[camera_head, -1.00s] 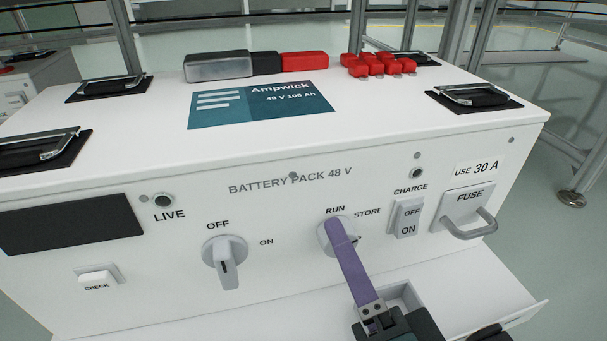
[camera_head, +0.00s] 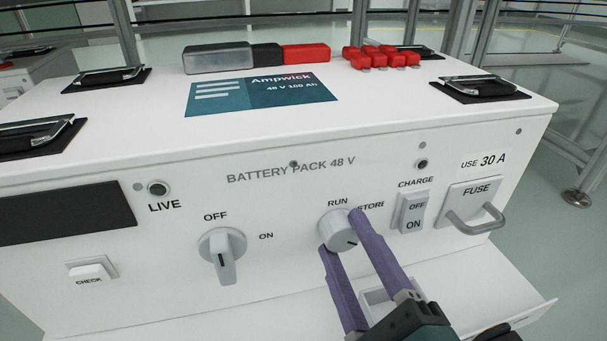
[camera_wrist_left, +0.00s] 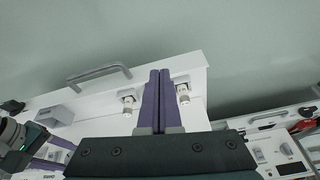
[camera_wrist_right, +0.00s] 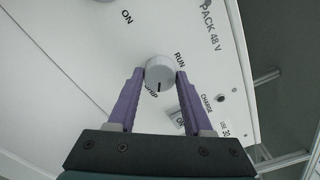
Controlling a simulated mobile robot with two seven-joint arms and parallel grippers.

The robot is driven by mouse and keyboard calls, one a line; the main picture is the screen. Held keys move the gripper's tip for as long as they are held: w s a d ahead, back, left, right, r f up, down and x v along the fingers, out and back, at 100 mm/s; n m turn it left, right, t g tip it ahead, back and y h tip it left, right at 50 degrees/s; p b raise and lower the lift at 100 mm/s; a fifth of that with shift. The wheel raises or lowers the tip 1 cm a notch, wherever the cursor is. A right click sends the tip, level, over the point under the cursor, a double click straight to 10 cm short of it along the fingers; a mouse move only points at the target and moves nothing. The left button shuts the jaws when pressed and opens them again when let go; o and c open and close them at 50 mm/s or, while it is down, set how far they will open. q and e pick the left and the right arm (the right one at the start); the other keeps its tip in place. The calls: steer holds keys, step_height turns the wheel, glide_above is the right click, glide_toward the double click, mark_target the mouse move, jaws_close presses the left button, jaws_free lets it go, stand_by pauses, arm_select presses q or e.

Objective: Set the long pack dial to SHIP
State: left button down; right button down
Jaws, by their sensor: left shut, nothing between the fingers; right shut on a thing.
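The long white battery pack (camera_head: 150,290) fills the head view. Its round grey-white dial (camera_head: 338,231) has RUN above it and STORE at upper right, partly covered by a finger. My right gripper (camera_head: 340,232) has its two purple fingers on opposite sides of the dial, gripping it. The dial's dark mark points to the lower right. In the right wrist view, the dial (camera_wrist_right: 159,72) sits between the fingertips and its mark points down towards the partly hidden SHIP label (camera_wrist_right: 152,91). My left gripper (camera_wrist_left: 160,73) is shut and empty in the left wrist view.
An OFF/ON knob (camera_head: 222,257) is left of the dial. The CHARGE switch (camera_head: 411,213) and the FUSE handle (camera_head: 475,219) are close on the right. A white tray (camera_head: 490,295) juts out below. Red parts (camera_head: 380,57) lie on top.

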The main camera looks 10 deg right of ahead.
steer(key=shift+m+b, duration=0.3)
steer(key=shift+m, duration=1.3)
steer(key=shift+c, duration=1.5)
jaws_free()
steer(key=shift+s, duration=0.1)
steer(key=shift+s, duration=0.3)
steer(key=s+p, duration=0.3)
steer(key=s, duration=0.6)
steer(key=shift+d, duration=0.15)
steer(key=shift+s, duration=0.1)
